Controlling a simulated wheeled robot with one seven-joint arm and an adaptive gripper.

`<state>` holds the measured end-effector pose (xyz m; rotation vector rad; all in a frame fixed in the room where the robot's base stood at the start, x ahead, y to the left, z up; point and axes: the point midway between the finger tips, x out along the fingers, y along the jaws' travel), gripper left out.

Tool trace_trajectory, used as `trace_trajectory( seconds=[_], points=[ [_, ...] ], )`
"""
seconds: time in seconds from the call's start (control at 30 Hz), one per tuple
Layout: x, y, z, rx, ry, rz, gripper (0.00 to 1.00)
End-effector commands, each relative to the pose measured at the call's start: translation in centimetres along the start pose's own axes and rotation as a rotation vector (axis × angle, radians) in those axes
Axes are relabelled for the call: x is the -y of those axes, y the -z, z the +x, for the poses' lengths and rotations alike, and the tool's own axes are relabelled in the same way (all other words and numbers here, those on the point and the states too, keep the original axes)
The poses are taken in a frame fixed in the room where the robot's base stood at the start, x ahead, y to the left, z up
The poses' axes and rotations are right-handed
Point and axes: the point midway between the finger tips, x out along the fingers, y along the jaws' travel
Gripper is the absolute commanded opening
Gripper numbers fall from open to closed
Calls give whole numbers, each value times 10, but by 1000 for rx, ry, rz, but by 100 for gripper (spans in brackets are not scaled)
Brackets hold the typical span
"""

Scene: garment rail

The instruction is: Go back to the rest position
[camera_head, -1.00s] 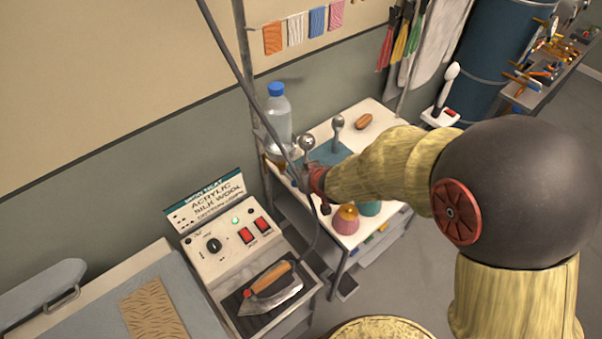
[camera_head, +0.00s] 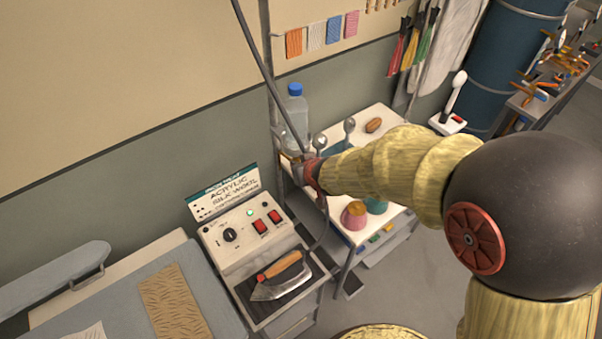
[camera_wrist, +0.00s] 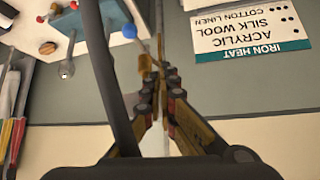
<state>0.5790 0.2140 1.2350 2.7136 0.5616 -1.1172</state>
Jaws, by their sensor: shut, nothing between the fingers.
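My gripper (camera_wrist: 158,75) is shut and empty in the wrist view, its two fingers meeting in front of the wall. In the head view my arm reaches left from the right side, and my gripper (camera_head: 308,172) is small and partly hidden at the arm's end. It appears in front of the left edge of the white side table (camera_head: 388,118). A dark cable passes close by it in both views. I cannot tell whether the cable touches the gripper.
An iron (camera_head: 282,275) rests on its dark stand below the control box (camera_head: 245,232). An ironing board (camera_head: 110,300) lies at lower left. A water bottle (camera_head: 296,112), a pink cup (camera_head: 354,215) and a brown oval object (camera_head: 374,125) are on the side table. The upper left wall is bare.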

Motion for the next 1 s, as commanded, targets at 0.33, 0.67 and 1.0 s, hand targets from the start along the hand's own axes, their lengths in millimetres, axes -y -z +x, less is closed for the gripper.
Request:
trace_trajectory(
  seconds=[0.33,0.67,1.0],
  points=[
    [1,5,-2,-2,-1,1,0],
    [0,3,-2,3,-2,-5,0],
    [-20,-98,-47,359,-70,-25,0]
  ],
)
